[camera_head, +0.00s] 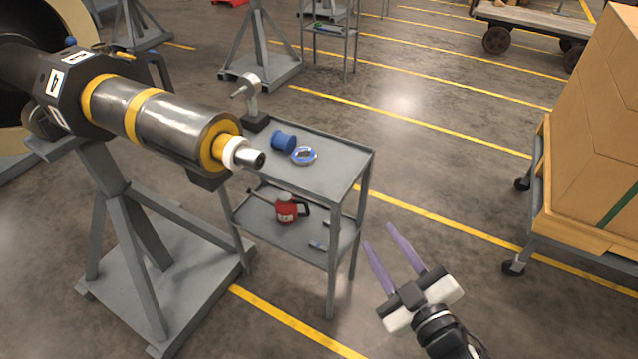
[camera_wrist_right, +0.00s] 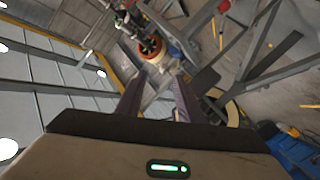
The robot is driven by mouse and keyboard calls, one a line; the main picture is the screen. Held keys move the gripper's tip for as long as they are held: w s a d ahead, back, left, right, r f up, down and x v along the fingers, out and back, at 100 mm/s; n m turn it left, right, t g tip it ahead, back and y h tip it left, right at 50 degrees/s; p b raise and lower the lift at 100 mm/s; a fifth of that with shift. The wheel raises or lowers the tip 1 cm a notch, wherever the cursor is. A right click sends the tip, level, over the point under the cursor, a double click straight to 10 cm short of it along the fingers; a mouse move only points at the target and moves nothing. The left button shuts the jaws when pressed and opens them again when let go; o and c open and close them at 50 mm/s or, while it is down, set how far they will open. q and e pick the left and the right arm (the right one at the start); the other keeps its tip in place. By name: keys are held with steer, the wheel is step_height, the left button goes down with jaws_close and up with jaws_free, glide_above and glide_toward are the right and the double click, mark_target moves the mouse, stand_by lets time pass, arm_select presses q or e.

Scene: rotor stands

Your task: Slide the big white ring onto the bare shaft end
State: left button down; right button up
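The rotor shaft (camera_head: 170,122) lies on a grey stand, its end pointing right. A white ring (camera_head: 234,152) sits around the narrow part of the shaft, beside the yellow collar (camera_head: 217,147). The short metal shaft end (camera_head: 251,158) sticks out beyond the ring. My right gripper (camera_head: 379,234) is open and empty, apart from the shaft, to its lower right. Its two purple fingers also show in the right wrist view (camera_wrist_right: 157,100), with a round, orange-rimmed end (camera_wrist_right: 151,48) beyond them. My left gripper is not in view.
A grey two-shelf cart (camera_head: 345,165) stands beside the shaft end, with a blue spool (camera_head: 284,140) and a blue-and-white roll (camera_head: 304,155) on top and a red can (camera_head: 288,208) below. Cardboard boxes (camera_head: 600,120) stand at the right. Floor between is clear.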

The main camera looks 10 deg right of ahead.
steer(key=w+a+r+n+t+y+b, duration=0.1)
steer(key=a+r+n+y, duration=0.2)
steer(key=r+n, duration=0.25)
steer(key=w+a+r+n+t+y, duration=0.1)
steer(key=w+a+r+n+y, duration=0.2)
steer(key=r, duration=0.4)
steer(key=shift+w+a+r+n+g+y+b, duration=0.15)
steer(key=shift+a+r+n+g+y+b, duration=0.4)
steer(key=shift+a+n+g, duration=1.9)
steer(key=shift+w+a+r+n+g+y+b, duration=0.2)
steer(key=shift+a+r+n+y, duration=0.75)
steer(key=shift+n, duration=3.25)
steer(key=shift+w+a+r+n+g+y+b, duration=0.15)
steer(key=shift+a+r+n+g+y+b, duration=0.25)
steer(key=shift+a+n+g+y, duration=1.55)
steer(key=n+t+h, duration=0.1)
steer(key=n+h, duration=0.1)
steer(key=shift+a+n, duration=0.15)
steer(key=shift+n, duration=0.2)
steer(key=shift+p, duration=0.45)
